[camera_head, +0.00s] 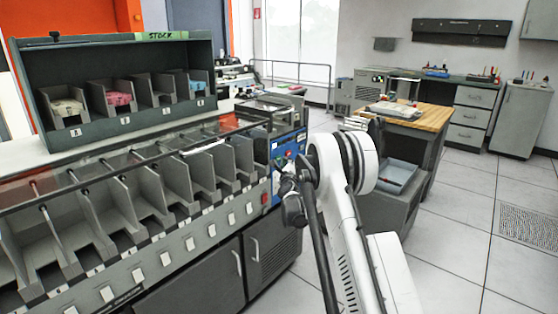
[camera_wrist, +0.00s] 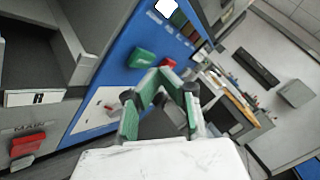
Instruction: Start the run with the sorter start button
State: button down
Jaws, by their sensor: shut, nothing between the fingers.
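The sorter's blue control panel (camera_head: 290,143) is at the right end of the sorter in the head view. It fills the middle of the wrist view (camera_wrist: 103,90). A green button (camera_wrist: 143,58) sticks out of the panel, with a red button (camera_wrist: 168,62) to its right; I cannot read labels beside them. My gripper (camera_wrist: 160,76) is shut and empty, its green-padded fingertips just below the two buttons in the picture. Contact with either button cannot be told. In the head view my gripper (camera_head: 284,168) is at the panel, partly hidden by my wrist.
A red switch (camera_wrist: 28,144) marked MAIN is at lower left in the wrist view. Sorter pockets (camera_head: 165,190) run left of the panel. A wooden-topped table (camera_head: 425,115) stands to the right, with a grey bin (camera_head: 398,176) near it. Floor at right is clear.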

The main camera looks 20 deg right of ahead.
jog(key=shift+w, duration=0.1)
dwell(0.7)
jog(key=shift+w+a, duration=0.2)
jog(key=shift+w, duration=0.1)
